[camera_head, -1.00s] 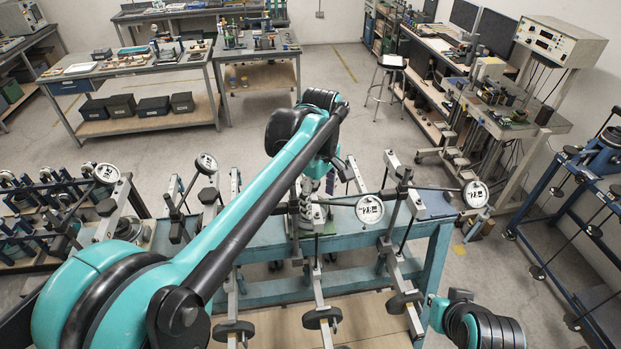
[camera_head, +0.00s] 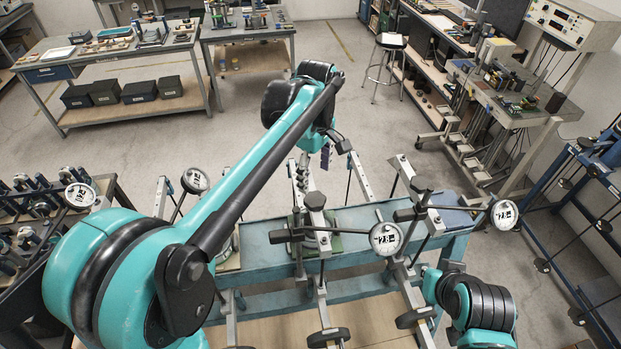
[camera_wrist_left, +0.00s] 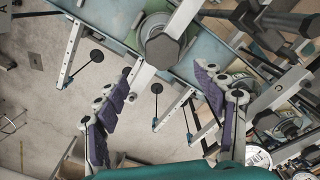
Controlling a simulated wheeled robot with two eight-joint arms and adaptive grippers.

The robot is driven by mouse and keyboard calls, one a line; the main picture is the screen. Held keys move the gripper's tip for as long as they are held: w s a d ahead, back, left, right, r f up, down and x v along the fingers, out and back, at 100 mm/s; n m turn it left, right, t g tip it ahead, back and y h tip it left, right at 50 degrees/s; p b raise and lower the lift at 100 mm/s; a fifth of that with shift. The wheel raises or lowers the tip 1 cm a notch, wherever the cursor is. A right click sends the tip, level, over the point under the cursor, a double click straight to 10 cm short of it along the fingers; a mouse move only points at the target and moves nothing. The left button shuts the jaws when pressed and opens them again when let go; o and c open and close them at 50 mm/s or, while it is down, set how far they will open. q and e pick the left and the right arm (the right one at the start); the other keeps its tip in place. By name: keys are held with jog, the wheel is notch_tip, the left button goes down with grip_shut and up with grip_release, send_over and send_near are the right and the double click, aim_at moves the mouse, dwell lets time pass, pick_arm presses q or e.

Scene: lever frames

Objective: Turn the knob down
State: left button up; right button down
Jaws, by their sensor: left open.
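Several lever frames with dark knobs, bars and round white dials stand along a blue-grey bench (camera_head: 262,257). In the left wrist view a dark, many-sided knob (camera_wrist_left: 163,46) on a pale bar lies just beyond and between my fingertips, apart from them. In the head view a dark knob (camera_head: 315,201) sits on a post below my left gripper (camera_head: 326,152); I cannot tell whether it is the same one. The left gripper is open and empty, its purple-padded fingers spread wide in the wrist view (camera_wrist_left: 161,75). My right gripper is out of view; only its arm shows.
Dials (camera_head: 385,238) and (camera_head: 505,214) stick out on rods at the right of the bench. Another lever frame stands at the left, with a dial (camera_head: 80,195). A stool (camera_head: 391,42) and worktables stand farther back. Floor behind the bench is open.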

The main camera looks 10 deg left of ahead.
aim_at(315, 199)
pick_arm(q)
jog(key=shift+w+f, duration=0.2)
jog(key=shift+f, duration=0.05)
jog(key=f, duration=0.1)
jog(key=s+f, duration=0.1)
jog(key=f, duration=0.1)
jog(key=shift+s+d, duration=0.3)
jog(key=shift+s, duration=0.1)
jog(key=f, duration=0.2)
jog(key=w+f, duration=0.1)
jog(key=f, duration=0.1)
jog(key=shift+a+p, duration=0.2)
jog(key=shift+p, duration=0.15)
jog(key=shift+s+d+r, duration=0.1)
jog(key=shift+s+d, duration=0.05)
jog(key=shift+s, duration=0.15)
jog(key=shift+w, duration=0.1)
jog(key=c, duration=1.2)
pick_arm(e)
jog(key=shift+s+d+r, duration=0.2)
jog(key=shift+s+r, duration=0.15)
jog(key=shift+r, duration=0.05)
